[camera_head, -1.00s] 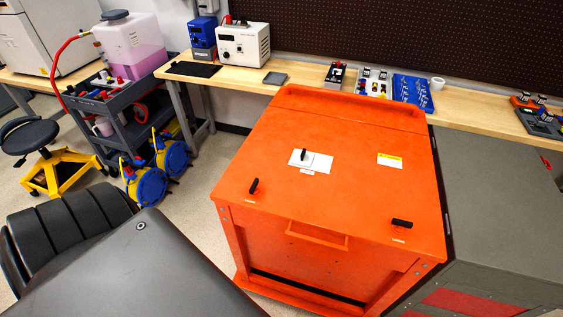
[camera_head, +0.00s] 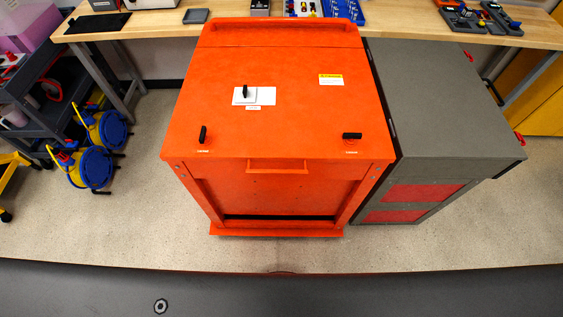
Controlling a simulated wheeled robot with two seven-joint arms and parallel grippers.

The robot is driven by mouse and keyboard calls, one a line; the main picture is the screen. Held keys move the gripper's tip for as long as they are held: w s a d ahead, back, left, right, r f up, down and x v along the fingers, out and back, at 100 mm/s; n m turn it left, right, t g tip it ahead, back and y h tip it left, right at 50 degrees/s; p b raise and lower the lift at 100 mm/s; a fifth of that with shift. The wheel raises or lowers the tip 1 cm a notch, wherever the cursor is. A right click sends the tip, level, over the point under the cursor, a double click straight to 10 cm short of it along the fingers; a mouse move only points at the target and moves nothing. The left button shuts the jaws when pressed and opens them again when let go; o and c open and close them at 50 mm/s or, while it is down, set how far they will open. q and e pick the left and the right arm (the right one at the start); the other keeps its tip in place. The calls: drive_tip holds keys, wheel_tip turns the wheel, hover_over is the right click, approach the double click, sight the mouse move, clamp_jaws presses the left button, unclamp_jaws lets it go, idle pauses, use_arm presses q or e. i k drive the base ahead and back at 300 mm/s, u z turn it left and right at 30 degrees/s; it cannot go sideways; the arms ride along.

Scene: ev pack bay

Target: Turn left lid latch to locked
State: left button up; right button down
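The orange battery pack box (camera_head: 285,95) stands in the middle of the view with its lid down. The left lid latch (camera_head: 203,134) is a black handle near the lid's front left corner; it points roughly front to back. The right lid latch (camera_head: 352,136) near the front right corner lies crosswise, left to right. Small labels sit in front of both latches, too small to read. A black handle (camera_head: 245,91) stands on a white plate near the lid's middle. Neither of my grippers is in view.
A grey cabinet (camera_head: 440,95) stands against the box's right side. A wooden workbench (camera_head: 150,22) runs behind. Blue and yellow reels (camera_head: 92,166) and a dark cart (camera_head: 40,95) are at the left. The floor (camera_head: 150,225) before the box is clear.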

sight(203, 138)
drive_tip(key=u, duration=0.05)
drive_tip(key=k, duration=0.5)
drive_tip(key=z, duration=1.2)
drive_tip(key=i, duration=0.8)
drive_tip(key=u, duration=1.9)
